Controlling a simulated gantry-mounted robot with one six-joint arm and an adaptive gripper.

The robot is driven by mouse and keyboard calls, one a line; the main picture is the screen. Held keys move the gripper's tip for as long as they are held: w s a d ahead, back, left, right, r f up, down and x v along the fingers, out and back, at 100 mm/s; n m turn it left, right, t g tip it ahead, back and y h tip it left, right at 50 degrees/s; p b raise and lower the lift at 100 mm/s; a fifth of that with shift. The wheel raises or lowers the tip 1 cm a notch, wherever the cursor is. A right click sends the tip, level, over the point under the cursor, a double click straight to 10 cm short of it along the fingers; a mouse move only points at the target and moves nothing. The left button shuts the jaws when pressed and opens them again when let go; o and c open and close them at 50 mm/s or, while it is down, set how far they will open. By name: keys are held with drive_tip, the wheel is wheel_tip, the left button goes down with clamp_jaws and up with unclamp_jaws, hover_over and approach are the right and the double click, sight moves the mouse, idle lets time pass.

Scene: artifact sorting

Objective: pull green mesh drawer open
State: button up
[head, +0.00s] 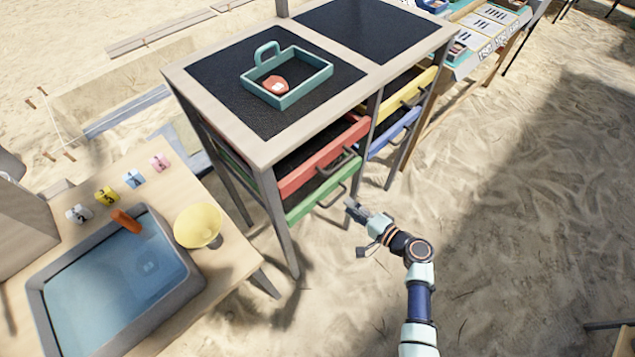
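The green drawer (304,208) is the lower drawer on the near side of a wooden-topped rack, directly below a red drawer (318,164). Its dark handle (331,196) stands out from the front. How far the green drawer is out is hard to tell. My gripper (352,205) is just right of and slightly below this handle in the picture, pointing toward the rack. It appears apart from the handle, and nothing shows in it. Its fingers are too small to tell whether they are open.
A teal tray (318,76) with a reddish piece stands on the rack top. Yellow (412,90) and blue (392,134) drawers are on the right.

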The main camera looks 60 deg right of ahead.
sight(337, 197)
drive_tip(key=b+x, duration=0.1)
drive_tip(key=x, duration=0.1)
drive_tip(key=b+x, duration=0.1)
drive_tip(key=x, duration=0.1)
drive_tip(key=b+x, duration=0.1)
drive_tip(key=x, duration=0.1)
drive_tip(key=shift+w+d+f, duration=0.15)
drive_tip(key=shift+w+f, duration=0.1)
drive_tip(key=shift+f, duration=0.1)
clamp_jaws()
